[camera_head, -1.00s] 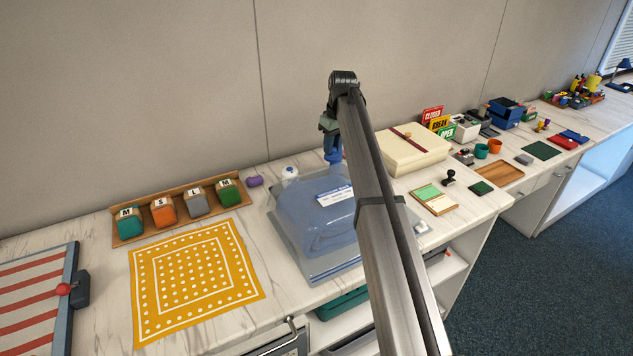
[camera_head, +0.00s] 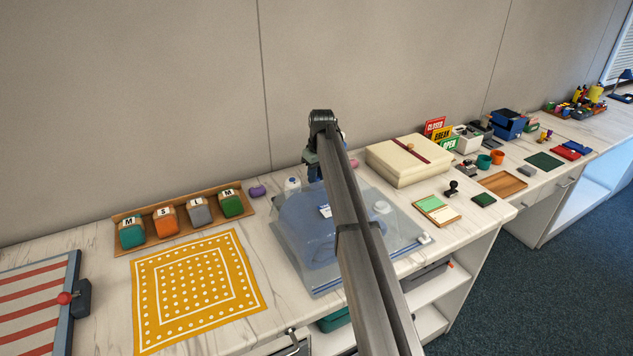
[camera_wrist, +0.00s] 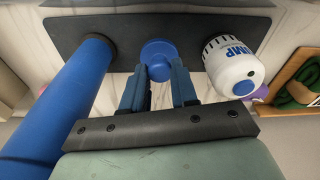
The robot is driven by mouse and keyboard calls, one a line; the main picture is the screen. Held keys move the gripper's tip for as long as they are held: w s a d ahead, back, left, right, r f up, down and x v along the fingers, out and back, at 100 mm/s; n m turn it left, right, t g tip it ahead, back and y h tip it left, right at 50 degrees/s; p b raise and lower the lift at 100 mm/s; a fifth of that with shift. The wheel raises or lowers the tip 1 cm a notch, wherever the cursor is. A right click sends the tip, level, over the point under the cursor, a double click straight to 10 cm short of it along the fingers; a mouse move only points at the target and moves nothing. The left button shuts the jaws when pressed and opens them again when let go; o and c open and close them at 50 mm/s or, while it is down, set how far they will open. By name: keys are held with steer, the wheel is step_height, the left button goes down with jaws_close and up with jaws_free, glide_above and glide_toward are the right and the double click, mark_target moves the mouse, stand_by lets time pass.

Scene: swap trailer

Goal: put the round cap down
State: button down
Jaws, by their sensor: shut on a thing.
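The round cap (camera_wrist: 157,58) is a blue disc with a raised centre in the wrist view. My gripper (camera_wrist: 158,72) is shut on it, with one blue finger on each side. The cap is over a long dark base (camera_wrist: 130,28), between a thick blue cylinder (camera_wrist: 65,95) and a white bottle-like thing (camera_wrist: 232,65) with dark lettering. I cannot tell whether the cap touches the base. In the head view my gripper (camera_head: 315,172) is at the back of the counter, partly hidden by my arm. The cap cannot be made out there.
A clear blue-tinted cover (camera_head: 300,235) stands in front of my gripper. The white bottle (camera_head: 292,186) and a purple item (camera_head: 257,191) are to its left. A cream box (camera_head: 405,165) is to its right. A yellow dotted cloth (camera_head: 195,285) lies at front left.

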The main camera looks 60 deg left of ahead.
steer(key=shift+f, duration=1.2)
steer(key=shift+f, duration=0.15)
steer(key=c, duration=0.9)
jaws_free()
steer(key=shift+o, duration=0.2)
step_height(320, 180, up, 12)
steer(key=d, duration=0.1)
steer(key=shift+w+d, duration=0.2)
